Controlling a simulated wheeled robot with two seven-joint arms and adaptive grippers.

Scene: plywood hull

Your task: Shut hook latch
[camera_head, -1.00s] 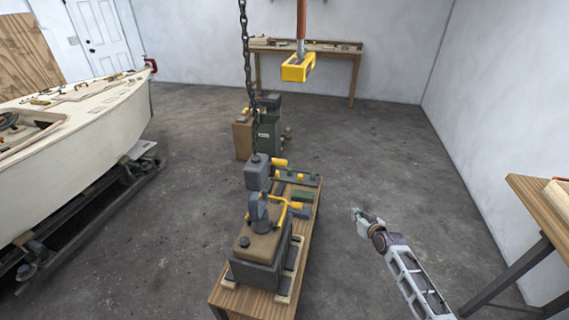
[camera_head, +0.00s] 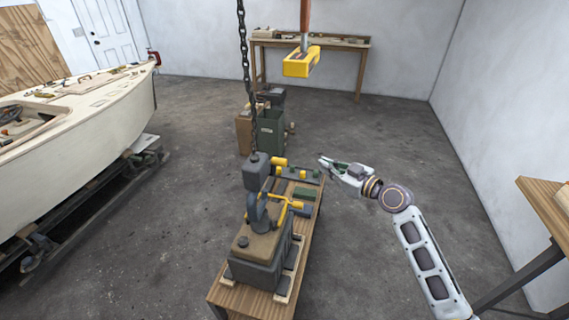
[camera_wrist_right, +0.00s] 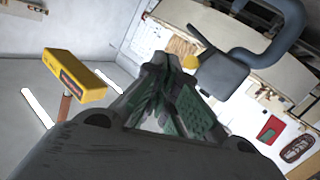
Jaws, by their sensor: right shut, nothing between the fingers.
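A grey hook (camera_head: 258,209) hangs below a grey block (camera_head: 256,173) at the end of a chain, over a brown-topped grey machine (camera_head: 262,248). Yellow parts (camera_head: 287,209) sit at the hook's right side; I cannot tell which is the latch or whether it is shut. My left gripper is out of view.
The machine stands on a narrow wooden bench (camera_head: 233,299). A yellow pendant box (camera_head: 300,63) hangs beyond it. Bins (camera_head: 270,131) stand behind the bench. A boat (camera_head: 80,120) is at left, a wooden table (camera_head: 546,205) at right. The floor between bench and table is open.

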